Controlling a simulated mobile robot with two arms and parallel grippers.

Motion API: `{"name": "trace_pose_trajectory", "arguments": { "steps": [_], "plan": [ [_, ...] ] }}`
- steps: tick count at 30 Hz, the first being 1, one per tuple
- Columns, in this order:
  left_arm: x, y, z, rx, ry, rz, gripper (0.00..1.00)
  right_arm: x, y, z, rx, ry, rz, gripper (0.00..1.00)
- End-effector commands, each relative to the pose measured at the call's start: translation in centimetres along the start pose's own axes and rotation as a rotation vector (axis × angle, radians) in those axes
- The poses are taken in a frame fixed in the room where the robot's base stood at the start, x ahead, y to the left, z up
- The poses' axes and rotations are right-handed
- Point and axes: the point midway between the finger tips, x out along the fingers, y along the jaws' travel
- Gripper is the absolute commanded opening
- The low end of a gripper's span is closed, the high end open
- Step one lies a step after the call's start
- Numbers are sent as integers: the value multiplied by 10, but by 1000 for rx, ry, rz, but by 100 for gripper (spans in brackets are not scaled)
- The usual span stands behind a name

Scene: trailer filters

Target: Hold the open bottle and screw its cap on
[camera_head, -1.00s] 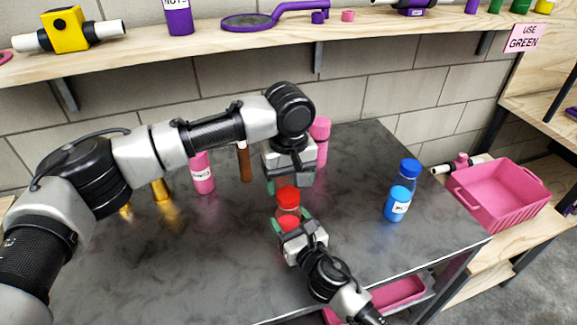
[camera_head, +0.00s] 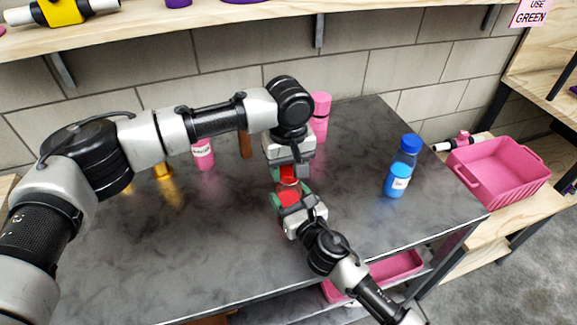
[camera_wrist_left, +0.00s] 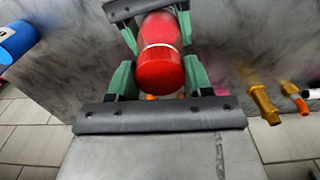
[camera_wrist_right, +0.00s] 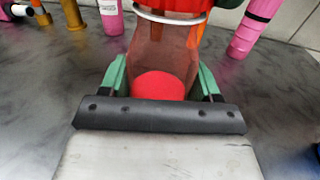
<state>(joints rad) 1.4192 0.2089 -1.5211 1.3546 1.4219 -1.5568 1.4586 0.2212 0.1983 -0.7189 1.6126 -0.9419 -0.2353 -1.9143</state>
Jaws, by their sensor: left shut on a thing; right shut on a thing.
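The red cap (camera_head: 289,173) is between the fingers of my left gripper (camera_head: 290,172), which comes from above and is shut on it; the left wrist view shows the cap's round top (camera_wrist_left: 161,72). My right gripper (camera_head: 289,201) is shut on the clear bottle with red contents (camera_head: 288,196), below and in front of the cap. In the right wrist view the bottle body (camera_wrist_right: 155,50) stands between the green fingers, with a pale ring at its neck and red cap above. The cap sits at the bottle's mouth; I cannot tell how tightly it is threaded.
A blue bottle (camera_head: 398,180) stands to the right on the dark table (camera_head: 340,220). Pink bottles (camera_head: 203,155) (camera_head: 320,115), a brown item (camera_head: 245,145) and brass items (camera_head: 163,170) stand behind. A pink crate (camera_head: 500,168) is beyond the right edge. The table's front left is bare.

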Motion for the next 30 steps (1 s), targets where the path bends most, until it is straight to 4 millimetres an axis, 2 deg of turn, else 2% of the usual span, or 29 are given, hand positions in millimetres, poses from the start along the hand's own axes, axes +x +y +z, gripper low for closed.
{"name": "trace_pose_trajectory", "arguments": {
  "steps": [5, 8, 30],
  "plan": [
    [0, 0, 0, 50, -1, 1, 21, 0, 0, 0, 0, 1, 0, 0],
    [1, 0, 1, 186, -3, 1, 21, 0, 0, 0, 1, 1, 0, 0],
    [1, 1, 0, 1705, 0, 1, 21, 0, 0, 0, 1, 1, -1, 0]
  ]
}}
